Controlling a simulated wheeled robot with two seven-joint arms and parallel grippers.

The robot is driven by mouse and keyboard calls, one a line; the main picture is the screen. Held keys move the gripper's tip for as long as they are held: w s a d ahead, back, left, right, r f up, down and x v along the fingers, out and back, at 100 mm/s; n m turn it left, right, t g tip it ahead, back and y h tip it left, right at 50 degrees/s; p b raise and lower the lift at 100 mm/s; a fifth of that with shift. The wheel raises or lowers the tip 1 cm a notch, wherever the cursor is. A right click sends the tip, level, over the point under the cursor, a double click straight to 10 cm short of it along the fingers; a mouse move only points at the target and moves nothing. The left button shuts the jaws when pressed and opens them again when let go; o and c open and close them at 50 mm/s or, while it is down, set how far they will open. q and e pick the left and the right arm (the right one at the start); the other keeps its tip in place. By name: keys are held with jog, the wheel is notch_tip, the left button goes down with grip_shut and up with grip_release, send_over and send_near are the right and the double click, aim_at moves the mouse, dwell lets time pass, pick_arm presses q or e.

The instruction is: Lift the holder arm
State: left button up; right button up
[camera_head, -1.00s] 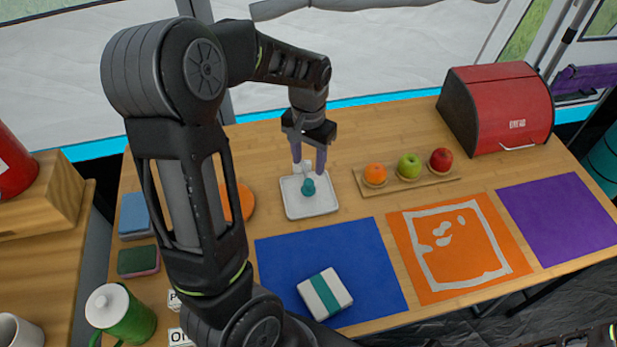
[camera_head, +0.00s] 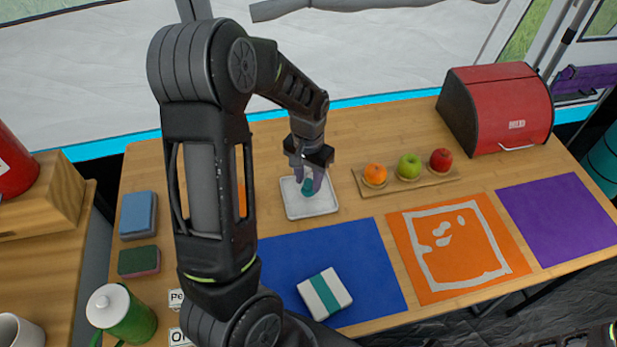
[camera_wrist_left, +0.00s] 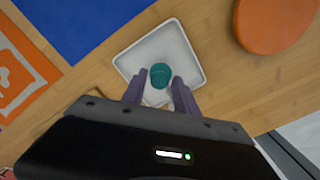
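The holder is a white square tray (camera_head: 298,212) with a teal knob (camera_head: 307,187) near its middle. In the left wrist view the tray (camera_wrist_left: 190,40) and the round teal knob (camera_wrist_left: 160,75) show clearly. A pale part, perhaps the holder arm, shows between my fingers below the knob; it is mostly hidden. My left gripper (camera_head: 308,182) points down over the tray, its purple fingers apart on either side of the knob. In the left wrist view the left gripper (camera_wrist_left: 160,82) is open; I cannot tell whether a finger touches anything. My right gripper is not in view.
A wooden tray with an orange (camera_head: 375,174), a green apple (camera_head: 409,166) and a red apple (camera_head: 441,160) stands to the right. A red bread box (camera_head: 505,110) is behind. Blue (camera_head: 370,260), orange (camera_head: 410,285) and purple mats lie in front. An orange disc (camera_wrist_left: 270,25) is near the tray.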

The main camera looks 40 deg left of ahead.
pick_arm(q)
grip_shut()
dwell(1.1)
